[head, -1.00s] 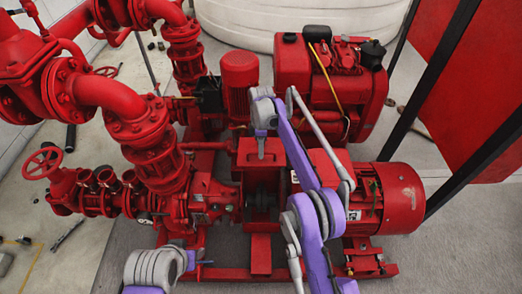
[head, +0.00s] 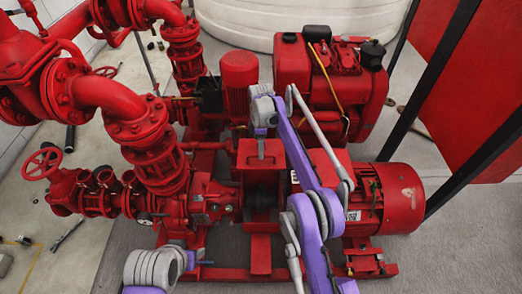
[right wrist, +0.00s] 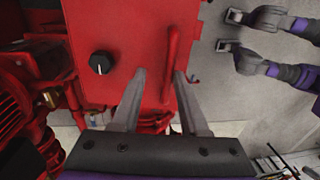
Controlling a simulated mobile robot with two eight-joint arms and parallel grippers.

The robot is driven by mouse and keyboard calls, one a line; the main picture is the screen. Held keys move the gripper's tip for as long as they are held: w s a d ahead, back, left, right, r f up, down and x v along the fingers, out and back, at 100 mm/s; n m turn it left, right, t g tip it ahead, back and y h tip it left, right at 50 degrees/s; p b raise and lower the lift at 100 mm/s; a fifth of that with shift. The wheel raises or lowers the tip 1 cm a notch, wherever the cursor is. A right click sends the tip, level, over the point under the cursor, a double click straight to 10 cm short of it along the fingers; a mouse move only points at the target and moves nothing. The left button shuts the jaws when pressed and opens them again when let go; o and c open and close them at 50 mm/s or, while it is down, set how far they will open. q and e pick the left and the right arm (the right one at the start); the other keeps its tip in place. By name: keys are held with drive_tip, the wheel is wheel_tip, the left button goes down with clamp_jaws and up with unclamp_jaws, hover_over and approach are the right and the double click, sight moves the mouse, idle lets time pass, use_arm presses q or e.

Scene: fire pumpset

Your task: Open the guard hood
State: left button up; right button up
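The guard hood (head: 250,160) is a red box in the middle of the red pumpset in the head view, between pump and motor. A dark coupling part shows below it. My right gripper (head: 261,148) is at the hood's top, small and partly hidden by its own wrist. In the right wrist view my right gripper (right wrist: 160,75) has its two grey fingers apart. A red bar-like handle (right wrist: 171,60) on a red panel (right wrist: 125,35) shows between them, nearer the right finger. Contact cannot be told. My left gripper (head: 195,263) is low at the left, its fingers unclear.
A red motor (head: 392,195) stands right of the hood, and a red engine (head: 320,85) behind it. Red pipes and valves (head: 110,95) crowd the left side. A black knob (right wrist: 101,63) is on the red panel. Grey floor (head: 455,225) is clear at the right.

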wheel_tip(320, 180, up, 10)
drive_tip(key=w+p, duration=0.1)
drive_tip(key=p, duration=0.4)
drive_tip(key=shift+w+f, duration=0.1)
